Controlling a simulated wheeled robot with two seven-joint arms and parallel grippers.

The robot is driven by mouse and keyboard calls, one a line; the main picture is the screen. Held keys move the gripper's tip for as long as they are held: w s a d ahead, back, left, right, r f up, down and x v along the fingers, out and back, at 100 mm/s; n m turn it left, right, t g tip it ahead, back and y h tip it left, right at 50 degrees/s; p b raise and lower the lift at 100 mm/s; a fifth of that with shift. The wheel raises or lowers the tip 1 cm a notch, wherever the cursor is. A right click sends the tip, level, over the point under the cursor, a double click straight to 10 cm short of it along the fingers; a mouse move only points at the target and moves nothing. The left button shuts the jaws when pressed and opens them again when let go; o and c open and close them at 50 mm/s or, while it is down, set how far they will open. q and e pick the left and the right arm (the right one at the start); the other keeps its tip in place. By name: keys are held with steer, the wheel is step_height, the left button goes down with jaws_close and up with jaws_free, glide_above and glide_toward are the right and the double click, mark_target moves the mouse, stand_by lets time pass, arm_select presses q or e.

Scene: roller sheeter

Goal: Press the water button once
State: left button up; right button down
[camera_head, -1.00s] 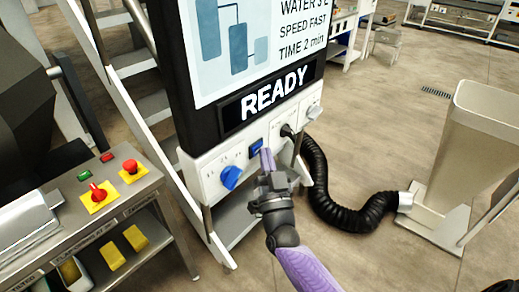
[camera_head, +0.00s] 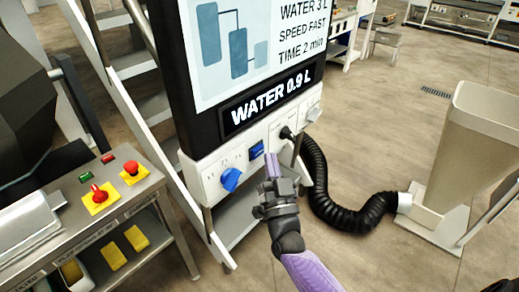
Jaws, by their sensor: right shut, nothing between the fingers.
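The water button is a blue square button (camera_head: 256,150) on the white control strip (camera_head: 211,180) under the display. The display (camera_head: 267,101) reads "WATER 0.9 L". My right gripper (camera_head: 271,160) is shut and empty. Its tips are just below and right of the blue button, with a small gap seen between them in the picture. A blue round knob (camera_head: 230,178) sits left of the button. My left gripper is not in view.
A black corrugated hose (camera_head: 330,190) runs from the strip to a beige hopper (camera_head: 480,135) at right. Open floor lies at right.

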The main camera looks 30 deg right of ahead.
steer(key=s, duration=0.1)
steer(key=s+d+p, duration=0.1)
steer(key=s, duration=0.1)
steer(key=s+d+p, duration=0.1)
steer(key=shift+s, duration=0.3)
stand_by(0.8)
